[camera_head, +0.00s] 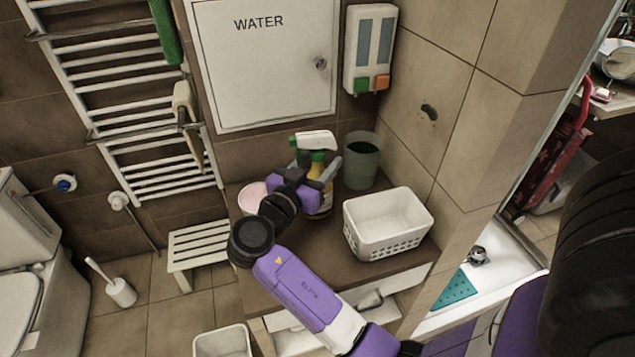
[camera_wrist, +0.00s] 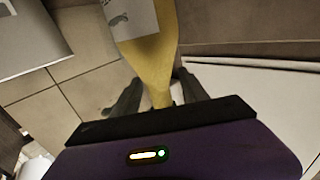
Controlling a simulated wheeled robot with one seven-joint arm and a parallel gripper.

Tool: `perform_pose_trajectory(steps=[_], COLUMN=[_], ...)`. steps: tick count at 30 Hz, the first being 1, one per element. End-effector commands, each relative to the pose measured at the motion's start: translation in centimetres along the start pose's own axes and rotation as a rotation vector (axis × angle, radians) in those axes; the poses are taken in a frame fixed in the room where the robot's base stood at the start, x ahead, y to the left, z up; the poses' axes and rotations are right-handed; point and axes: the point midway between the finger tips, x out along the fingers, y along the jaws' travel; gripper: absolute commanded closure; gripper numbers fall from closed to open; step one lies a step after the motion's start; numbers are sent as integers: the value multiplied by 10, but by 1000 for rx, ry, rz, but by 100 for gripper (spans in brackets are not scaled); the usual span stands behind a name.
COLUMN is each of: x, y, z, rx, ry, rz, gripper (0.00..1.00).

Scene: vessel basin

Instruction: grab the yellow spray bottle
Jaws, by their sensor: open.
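The yellow spray bottle (camera_head: 319,171) stands on the brown counter, with a green and white spray head on top. My gripper (camera_head: 315,168) is at the bottle and partly hides its body in the head view. In the wrist view the yellow bottle (camera_wrist: 152,62) with a grey label runs down between the two dark fingers of my gripper (camera_wrist: 160,92). The fingers are open, one on each side of it. A gap shows at the left finger; contact at the right finger is hard to tell.
A pink round dish (camera_head: 252,197) is left of my gripper. The tiled wall and the WATER cabinet (camera_head: 264,75) are behind.

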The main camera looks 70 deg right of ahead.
Motion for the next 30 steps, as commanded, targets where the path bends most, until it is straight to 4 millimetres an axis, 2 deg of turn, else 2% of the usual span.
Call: perform_pose_trajectory(steps=[4,12,20,30], x=[15,17,16,16], y=[1,0,0,0], z=[-1,0,0,0], rx=[-1,-1,0,-1], ry=[0,0,0,0], rz=[2,0,0,0], gripper=[48,48,100,100])
